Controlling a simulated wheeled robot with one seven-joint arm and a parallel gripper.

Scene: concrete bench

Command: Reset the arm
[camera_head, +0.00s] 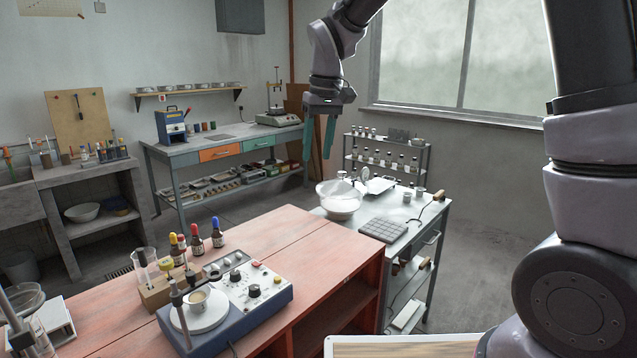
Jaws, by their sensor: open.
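My gripper (320,139) hangs in the upper middle of the head view, with its two green fingers pointing down. The fingers are apart and nothing is between them. It is in the air, above and behind the far edge of the red table as seen from here. My arm comes down to it from the top right, and its nearer links fill the right side of the view.
A red table (252,242) holds a blue device (263,294), bottles and a wooden block. A workbench (188,160) stands behind. Floor shows between them.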

